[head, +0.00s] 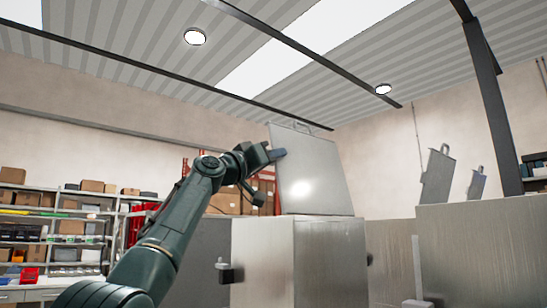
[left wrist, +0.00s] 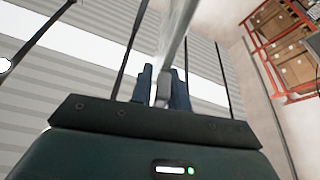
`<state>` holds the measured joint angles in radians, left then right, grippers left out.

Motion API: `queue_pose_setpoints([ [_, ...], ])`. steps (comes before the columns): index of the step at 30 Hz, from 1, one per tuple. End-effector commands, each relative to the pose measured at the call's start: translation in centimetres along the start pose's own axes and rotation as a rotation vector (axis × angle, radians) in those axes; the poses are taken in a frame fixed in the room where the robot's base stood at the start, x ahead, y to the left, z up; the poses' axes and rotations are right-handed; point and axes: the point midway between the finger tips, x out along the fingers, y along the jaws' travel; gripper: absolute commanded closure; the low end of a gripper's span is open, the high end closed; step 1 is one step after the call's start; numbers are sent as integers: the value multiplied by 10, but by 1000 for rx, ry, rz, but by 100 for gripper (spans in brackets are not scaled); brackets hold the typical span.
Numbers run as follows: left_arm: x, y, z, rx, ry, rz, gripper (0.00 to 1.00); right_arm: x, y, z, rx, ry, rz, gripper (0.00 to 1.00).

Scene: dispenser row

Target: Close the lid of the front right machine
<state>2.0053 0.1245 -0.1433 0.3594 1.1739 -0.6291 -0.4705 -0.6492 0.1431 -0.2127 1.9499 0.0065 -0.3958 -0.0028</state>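A grey metal lid (head: 318,180) with a handle on its top edge stands raised, tilted slightly back, on a boxy metal machine (head: 325,262) in the middle of the head view. My left gripper (head: 278,154) is at the lid's upper left edge. In the left wrist view, the two dark fingers (left wrist: 162,90) sit close on either side of the lid's thin edge (left wrist: 177,38) and appear shut on it. The machine's lower part is out of view. My right gripper is not in view.
A large metal box (head: 487,255) stands close at the right. Two more raised lids, one (head: 437,177) and a smaller one (head: 477,185), show behind it. Shelves with boxes (head: 75,228) line the far left wall. The space above the machines is open.

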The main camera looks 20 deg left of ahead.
Motion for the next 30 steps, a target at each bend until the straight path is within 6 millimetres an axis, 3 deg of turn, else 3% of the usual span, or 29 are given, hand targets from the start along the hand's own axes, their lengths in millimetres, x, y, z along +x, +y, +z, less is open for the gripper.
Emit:
queue_pose_setpoints([
  [6, 0, 0, 0, 1, 0, 0, 66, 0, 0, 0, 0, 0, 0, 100],
  [17, -8, -1, 3, 3, 2, 1, 66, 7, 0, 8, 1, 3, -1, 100],
  [23, -33, -2, 7, 3, 4, 0, 66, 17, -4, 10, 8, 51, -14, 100],
  [30, -76, -2, 7, 5, 4, 1, 66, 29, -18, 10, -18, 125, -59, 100],
])
